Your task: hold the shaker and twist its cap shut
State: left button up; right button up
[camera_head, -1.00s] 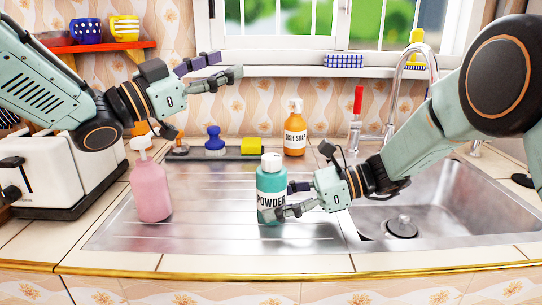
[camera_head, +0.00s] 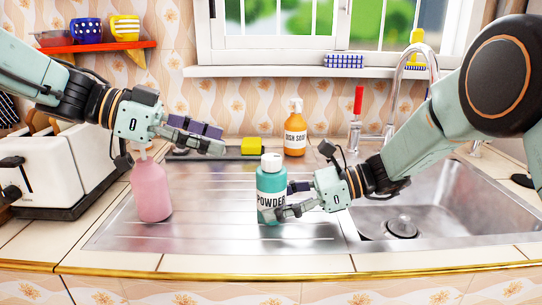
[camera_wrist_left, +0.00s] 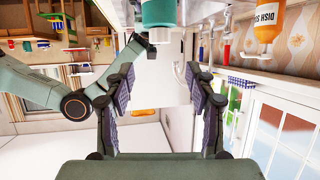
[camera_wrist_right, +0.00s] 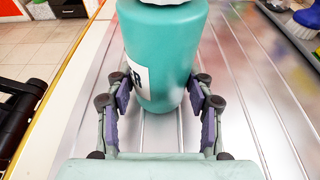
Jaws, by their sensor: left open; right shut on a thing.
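The shaker (camera_head: 271,190) is a teal bottle labelled POWDER, standing upright on the steel drainboard. Its pale cap (camera_head: 271,162) sits on top; whether it is tight I cannot tell. My right gripper (camera_head: 285,202) is shut on the shaker's lower body from the right; in the right wrist view its fingers flank the teal body (camera_wrist_right: 165,55). My left gripper (camera_head: 210,139) is open and empty, up and left of the cap, apart from it. In the left wrist view the open fingers (camera_wrist_left: 162,95) frame empty space, with the shaker (camera_wrist_left: 158,12) beyond at the top edge.
A pink pump bottle (camera_head: 151,192) stands below my left gripper. An orange dish soap bottle (camera_head: 295,135) and a yellow sponge (camera_head: 251,146) are behind the shaker. The sink (camera_head: 450,200) and faucet (camera_head: 412,62) lie right. A toaster (camera_head: 60,172) is at left.

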aim_at(271, 156)
pick_arm(q)
jog(key=x, duration=1.1)
jog(key=shift+d+f, duration=0.25)
jog(key=shift+d, duration=0.1)
jog(key=shift+c, duration=0.3)
grip_shut()
